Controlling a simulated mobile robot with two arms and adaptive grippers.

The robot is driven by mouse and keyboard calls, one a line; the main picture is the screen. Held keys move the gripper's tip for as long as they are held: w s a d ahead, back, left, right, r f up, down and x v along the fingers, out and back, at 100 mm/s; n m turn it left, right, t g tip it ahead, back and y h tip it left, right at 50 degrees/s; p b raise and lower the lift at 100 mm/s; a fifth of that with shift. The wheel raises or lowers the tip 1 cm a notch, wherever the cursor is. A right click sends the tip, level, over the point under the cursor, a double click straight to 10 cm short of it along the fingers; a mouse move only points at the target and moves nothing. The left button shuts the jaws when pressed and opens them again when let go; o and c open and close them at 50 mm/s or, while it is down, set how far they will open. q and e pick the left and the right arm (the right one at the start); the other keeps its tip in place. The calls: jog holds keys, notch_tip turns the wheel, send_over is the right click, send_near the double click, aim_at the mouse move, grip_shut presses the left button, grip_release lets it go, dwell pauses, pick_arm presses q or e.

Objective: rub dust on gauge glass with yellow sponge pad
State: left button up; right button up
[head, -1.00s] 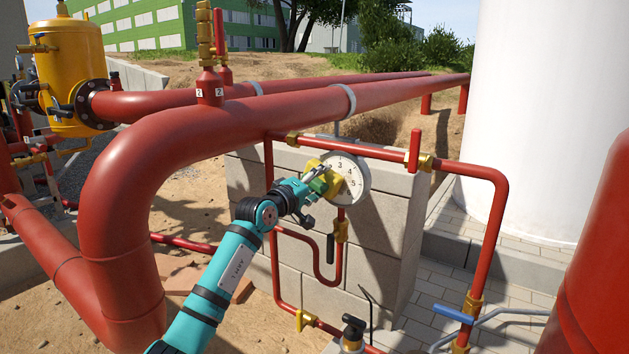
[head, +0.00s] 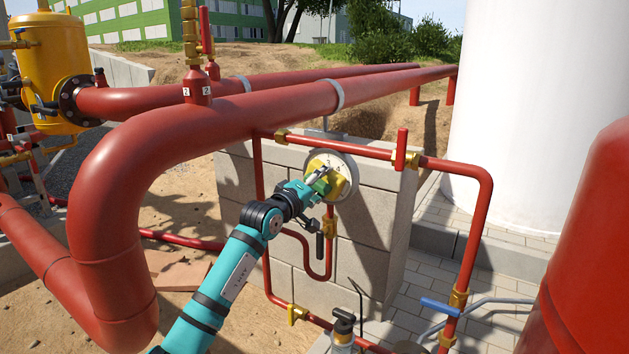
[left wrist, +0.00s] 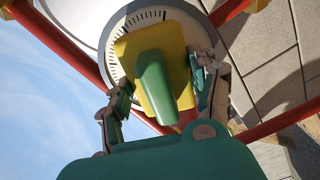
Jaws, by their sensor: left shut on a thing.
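The round gauge (head: 353,168) with a white face is mounted at the front of a grey block wall, and its dial marks show in the left wrist view (left wrist: 138,18). My left gripper (head: 321,181) is shut on the green grip (left wrist: 155,88) of the yellow sponge pad (left wrist: 178,47), with a finger on each side. The pad lies over the gauge face and hides much of it; whether it presses on the glass I cannot tell. I cannot make out dust on the visible part of the dial. My right gripper is out of view.
A thin red pipe (head: 365,150) runs just above the gauge, and a looped red pipe (head: 327,262) hangs below it. Thick red pipes (head: 200,130) cross behind and left of my arm. A red valve handle (head: 401,150) stands to the right.

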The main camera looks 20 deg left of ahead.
aim_at(339, 186)
pick_arm(q)
jog(key=shift+s+d, duration=0.1)
jog(key=shift+d, duration=0.75)
jog(key=shift+s+d+r+p, duration=0.1)
jog(key=shift+d+p, duration=0.25)
jog(key=shift+d, duration=0.65)
jog(key=shift+s+d, duration=0.1)
jog(key=shift+d, duration=0.55)
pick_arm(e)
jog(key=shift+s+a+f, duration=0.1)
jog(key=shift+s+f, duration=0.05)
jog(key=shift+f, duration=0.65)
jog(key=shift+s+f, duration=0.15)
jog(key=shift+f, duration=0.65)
